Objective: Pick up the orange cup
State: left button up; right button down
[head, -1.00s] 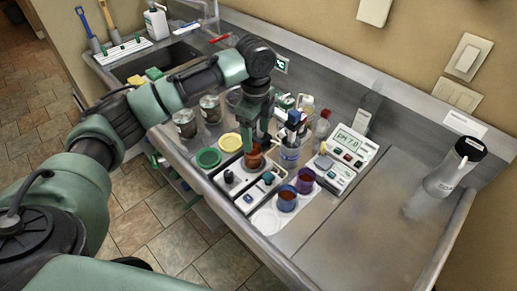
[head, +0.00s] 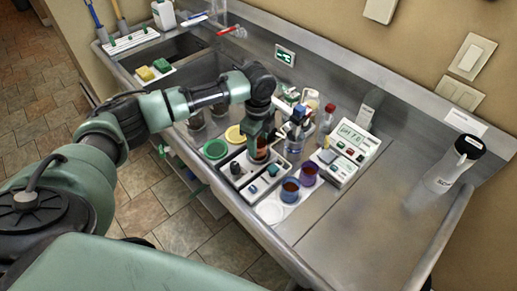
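The orange cup (head: 262,153) stands at the stirrer tray, mostly hidden behind my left gripper (head: 257,157); only a small reddish-orange part shows. My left gripper points down at the cup, with its fingers around or right in front of it. I cannot tell whether the fingers are closed on it. A blue cup (head: 290,191) and a purple cup (head: 308,176), both with reddish-brown contents, stand just to the right. My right gripper is not in view.
A pH meter (head: 350,150) and several bottles stand behind and right of the cup. A green lid (head: 215,149) and a yellow lid (head: 236,134) lie to the left. A white-bodied bottle (head: 455,164) stands far right.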

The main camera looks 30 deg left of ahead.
pick_arm(q)
jog(key=shift+c, duration=1.2)
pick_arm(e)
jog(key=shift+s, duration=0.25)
